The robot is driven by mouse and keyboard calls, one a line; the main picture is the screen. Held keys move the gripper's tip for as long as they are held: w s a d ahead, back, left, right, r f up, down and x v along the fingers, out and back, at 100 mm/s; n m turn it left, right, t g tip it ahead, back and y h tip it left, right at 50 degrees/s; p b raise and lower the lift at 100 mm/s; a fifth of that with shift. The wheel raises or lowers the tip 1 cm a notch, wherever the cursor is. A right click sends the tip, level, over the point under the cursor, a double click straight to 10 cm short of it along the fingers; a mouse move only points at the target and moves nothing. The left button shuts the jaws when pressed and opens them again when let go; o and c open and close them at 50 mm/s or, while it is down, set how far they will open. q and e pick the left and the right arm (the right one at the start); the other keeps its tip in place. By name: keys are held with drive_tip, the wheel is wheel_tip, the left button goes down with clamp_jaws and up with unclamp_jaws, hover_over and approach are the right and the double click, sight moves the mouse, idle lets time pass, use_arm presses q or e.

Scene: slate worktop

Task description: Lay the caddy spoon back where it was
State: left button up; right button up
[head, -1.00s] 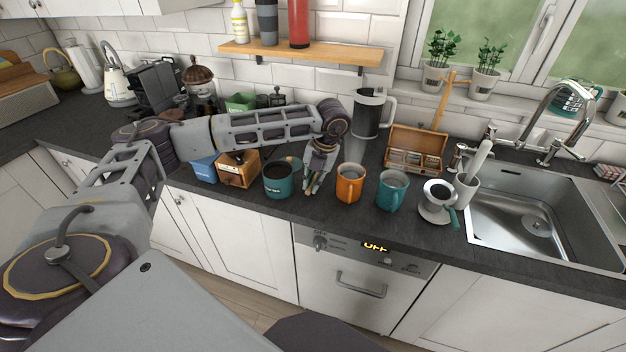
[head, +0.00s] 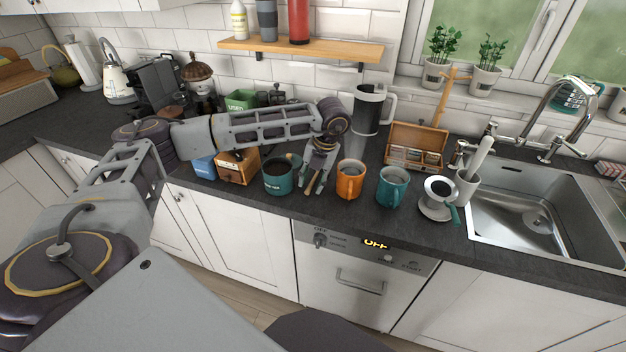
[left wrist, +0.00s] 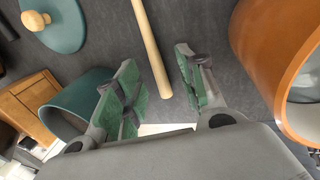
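A pale wooden handle, which looks like the caddy spoon's (left wrist: 150,48), lies between the parted fingers of my left gripper in the left wrist view. Gaps show on both sides of it, and its far end runs out of the picture. My left gripper (head: 317,184) is open and low over the worktop, between the teal canister (head: 278,180) and the orange mug (head: 350,182). In the left wrist view the gripper (left wrist: 160,88) shows green finger pads. A teal lid with a wooden knob (left wrist: 66,32) lies nearby. My right gripper is out of view.
The orange mug (left wrist: 262,60) is close beside one finger. A teal mug (head: 392,188) and a white cup-like vessel (head: 436,203) stand further right, before the sink (head: 525,215). A wooden box with compartments (head: 416,150) is behind. The front worktop strip is clear.

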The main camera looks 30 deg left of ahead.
use_arm(q)
drive_tip(key=shift+r, duration=0.15)
drive_tip(key=v, duration=1.1)
drive_tip(key=shift+r, duration=0.35)
idle(0.5)
